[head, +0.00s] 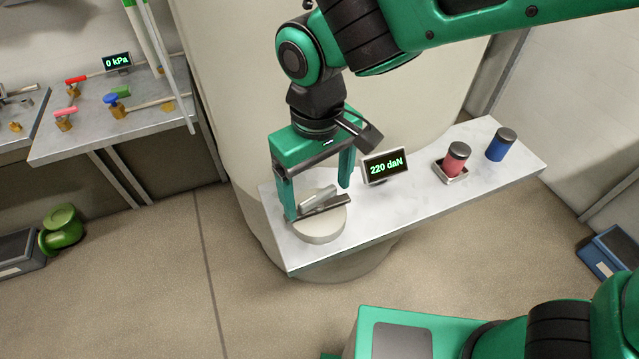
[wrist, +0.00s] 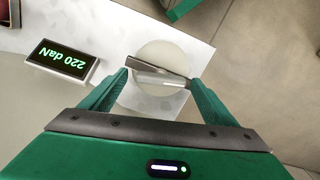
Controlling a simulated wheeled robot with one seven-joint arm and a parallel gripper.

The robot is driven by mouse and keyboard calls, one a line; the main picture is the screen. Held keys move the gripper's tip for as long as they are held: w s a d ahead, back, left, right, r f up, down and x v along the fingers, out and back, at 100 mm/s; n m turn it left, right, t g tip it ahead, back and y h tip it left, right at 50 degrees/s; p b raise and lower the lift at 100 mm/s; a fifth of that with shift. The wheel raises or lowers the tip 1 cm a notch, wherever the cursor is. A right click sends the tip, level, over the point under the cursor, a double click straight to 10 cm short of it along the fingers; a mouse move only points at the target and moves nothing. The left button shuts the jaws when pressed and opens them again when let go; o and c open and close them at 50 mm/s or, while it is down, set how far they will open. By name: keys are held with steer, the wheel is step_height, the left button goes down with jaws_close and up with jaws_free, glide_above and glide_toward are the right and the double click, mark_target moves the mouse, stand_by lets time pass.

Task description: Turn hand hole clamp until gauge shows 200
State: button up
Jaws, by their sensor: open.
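The hand hole clamp (head: 322,202) is a grey metal bar on a round pale cover (head: 321,230), at the left end of the white shelf. In the wrist view the clamp bar (wrist: 158,72) lies across the round cover (wrist: 166,52). The gauge (head: 385,166) reads 220 daN and stands on the shelf right of the clamp; it also shows upside down in the wrist view (wrist: 63,60). My gripper (head: 318,203) is open above the cover, its fingers on either side of the clamp. In the wrist view the fingertips (wrist: 159,78) stand apart, with the bar between them; contact is unclear.
A red canister (head: 456,160) in a small tray and a blue canister (head: 501,145) stand at the shelf's right end. Another display (head: 117,61) reading 0 kPa stands on a left bench with several coloured valves. A green object (head: 62,230) lies on the floor.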

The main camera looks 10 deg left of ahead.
steer(key=c, duration=1.1)
steer(key=shift+o, duration=0.2)
steer(key=shift+n, duration=0.3)
steer(key=shift+w+n, duration=0.1)
steer(key=shift+n, duration=0.6)
steer(key=o, duration=1.1)
steer(key=shift+c, duration=0.2)
